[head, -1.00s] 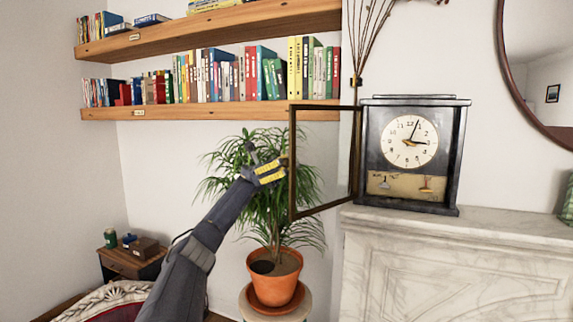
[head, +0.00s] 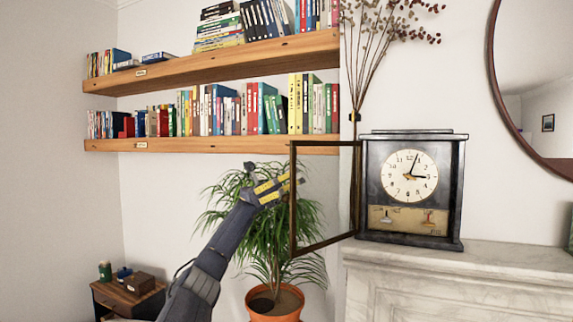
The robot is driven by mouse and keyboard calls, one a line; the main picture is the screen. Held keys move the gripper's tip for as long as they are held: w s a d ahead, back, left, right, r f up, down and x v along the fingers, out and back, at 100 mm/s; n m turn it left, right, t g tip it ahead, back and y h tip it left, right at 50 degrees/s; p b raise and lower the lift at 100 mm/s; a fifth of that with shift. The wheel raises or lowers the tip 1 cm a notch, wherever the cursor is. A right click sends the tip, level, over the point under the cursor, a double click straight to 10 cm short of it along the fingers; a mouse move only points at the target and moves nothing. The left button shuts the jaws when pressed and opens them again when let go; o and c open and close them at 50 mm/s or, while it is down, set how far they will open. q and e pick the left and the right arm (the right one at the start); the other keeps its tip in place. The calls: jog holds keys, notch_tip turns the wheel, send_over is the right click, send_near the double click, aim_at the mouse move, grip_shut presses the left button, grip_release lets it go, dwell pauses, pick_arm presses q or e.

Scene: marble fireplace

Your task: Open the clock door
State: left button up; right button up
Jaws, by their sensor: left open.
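The black clock (head: 411,190) stands on the marble mantel, its white dial and lower panel uncovered. Its framed clock door (head: 293,200) is swung wide open to the left, out past the mantel's end. My left gripper (head: 283,184) is open, with yellow finger pads, close to the door's outer upright in the picture. I cannot tell whether it touches the door. No right gripper shows.
A potted plant (head: 275,302) stands behind my left arm. Wooden bookshelves (head: 215,145) hang above it. Dried stems (head: 380,45) rise behind the clock, and a round mirror (head: 540,90) hangs at right.

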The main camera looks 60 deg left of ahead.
aim_at(292, 157)
pick_arm(q)
jog(key=shift+r, duration=2.75)
jog(key=shift+o, duration=0.4)
